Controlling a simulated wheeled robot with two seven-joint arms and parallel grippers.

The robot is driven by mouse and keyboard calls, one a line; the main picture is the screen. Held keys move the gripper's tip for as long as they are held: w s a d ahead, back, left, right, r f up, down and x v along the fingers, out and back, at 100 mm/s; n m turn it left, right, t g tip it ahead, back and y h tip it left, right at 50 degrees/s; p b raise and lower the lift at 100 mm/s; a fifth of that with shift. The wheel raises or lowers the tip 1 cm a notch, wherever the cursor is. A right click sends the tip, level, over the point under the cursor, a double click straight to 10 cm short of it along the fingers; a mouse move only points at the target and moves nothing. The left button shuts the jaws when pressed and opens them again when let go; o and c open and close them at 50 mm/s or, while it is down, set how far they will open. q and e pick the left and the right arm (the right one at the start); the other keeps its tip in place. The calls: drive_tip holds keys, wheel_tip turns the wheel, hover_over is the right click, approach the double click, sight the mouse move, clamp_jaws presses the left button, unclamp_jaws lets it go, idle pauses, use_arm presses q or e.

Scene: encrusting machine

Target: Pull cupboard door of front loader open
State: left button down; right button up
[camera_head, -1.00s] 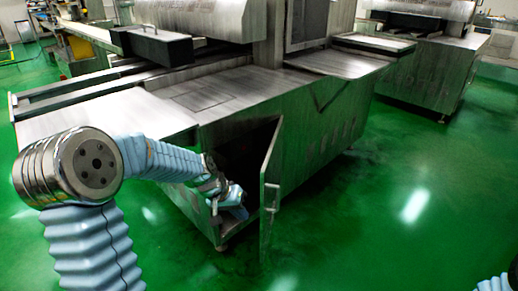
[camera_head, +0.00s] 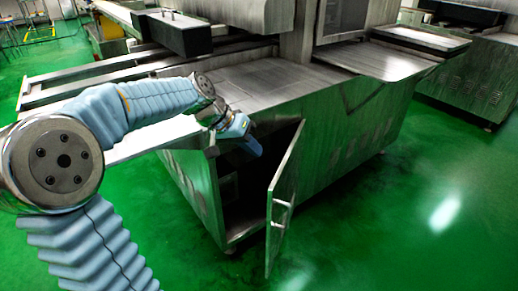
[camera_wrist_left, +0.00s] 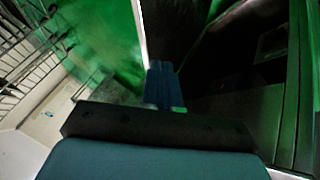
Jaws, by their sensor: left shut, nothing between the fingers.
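The cupboard door (camera_head: 285,180) of the steel front loader stands ajar, swung outward toward me, with its bar handle (camera_head: 282,213) on the outer face. The dark cupboard opening (camera_head: 238,195) shows to the left of the door. My left gripper (camera_head: 254,149) is shut and empty at the upper part of this opening, left of the door's top edge and apart from the handle. In the left wrist view its closed fingers (camera_wrist_left: 162,82) point into a dark area beside a pale edge; I cannot tell whether they touch anything. My right gripper is out of view.
The machine's flat steel top (camera_head: 250,80) lies just above and behind my left gripper. A second steel machine (camera_head: 465,75) stands at the back right. The green floor (camera_head: 400,200) is clear right of and in front of the door.

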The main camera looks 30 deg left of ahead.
use_arm(q)
drive_tip(key=x, duration=0.8)
drive_tip(key=shift+b, duration=0.3)
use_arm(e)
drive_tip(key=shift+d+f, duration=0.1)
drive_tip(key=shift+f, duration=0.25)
use_arm(q)
drive_tip(key=shift+d, duration=0.1)
